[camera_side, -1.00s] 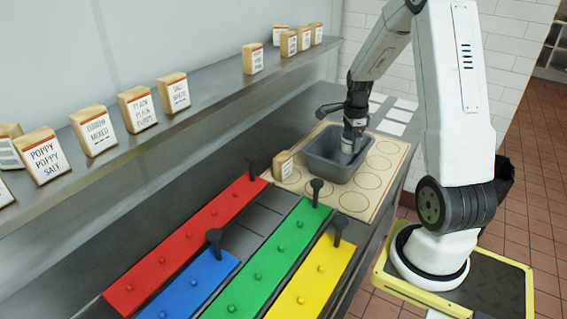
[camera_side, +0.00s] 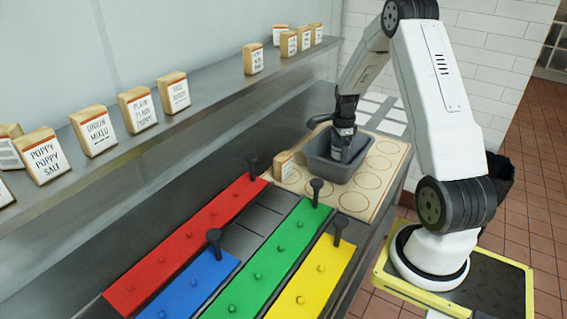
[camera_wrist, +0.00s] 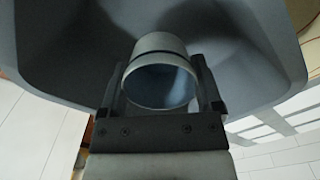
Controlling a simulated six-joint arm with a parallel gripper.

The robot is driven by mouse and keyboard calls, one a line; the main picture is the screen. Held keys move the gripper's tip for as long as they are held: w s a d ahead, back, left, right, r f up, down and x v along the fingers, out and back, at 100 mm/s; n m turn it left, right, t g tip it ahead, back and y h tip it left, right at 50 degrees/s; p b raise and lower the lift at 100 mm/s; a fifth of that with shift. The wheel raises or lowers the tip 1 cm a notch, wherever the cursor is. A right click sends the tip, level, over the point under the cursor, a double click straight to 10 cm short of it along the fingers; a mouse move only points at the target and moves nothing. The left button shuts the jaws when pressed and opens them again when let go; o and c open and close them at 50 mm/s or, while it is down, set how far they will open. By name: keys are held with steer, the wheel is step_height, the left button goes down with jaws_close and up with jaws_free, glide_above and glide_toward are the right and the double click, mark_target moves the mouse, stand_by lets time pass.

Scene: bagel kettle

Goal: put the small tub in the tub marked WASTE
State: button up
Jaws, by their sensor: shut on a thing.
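The small tub (camera_wrist: 160,72) is a pale grey round cup, held between the two fingers of my gripper (camera_side: 343,143) in the wrist view. I see into its open, empty-looking mouth. The large tub (camera_side: 319,167) is grey and rectangular with sloping walls; it also fills the background of the wrist view (camera_wrist: 55,45). My gripper reaches down inside its rim, shut on the small tub. In the side view the small tub is hard to tell from the fingers. I cannot tell whether it touches the large tub's floor. A small card block (camera_side: 284,165) stands beside the large tub, its writing unreadable.
The large tub stands on a pale board (camera_side: 361,203) with printed circles. Red (camera_side: 190,243), blue (camera_side: 190,286), green (camera_side: 266,262) and yellow (camera_side: 313,276) strips with dark handles lie in front. Labelled packets line the shelf (camera_side: 216,107) behind.

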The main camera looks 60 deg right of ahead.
mark_target(339, 155)
steer(key=shift+w+d+f, duration=0.1)
steer(key=shift+w+f, duration=0.05)
steer(key=shift+f, duration=1.6)
steer(key=o, duration=1)
steer(key=shift+f, duration=0.1)
steer(key=shift+c, duration=0.2)
step_height(339, 155, up, 12)
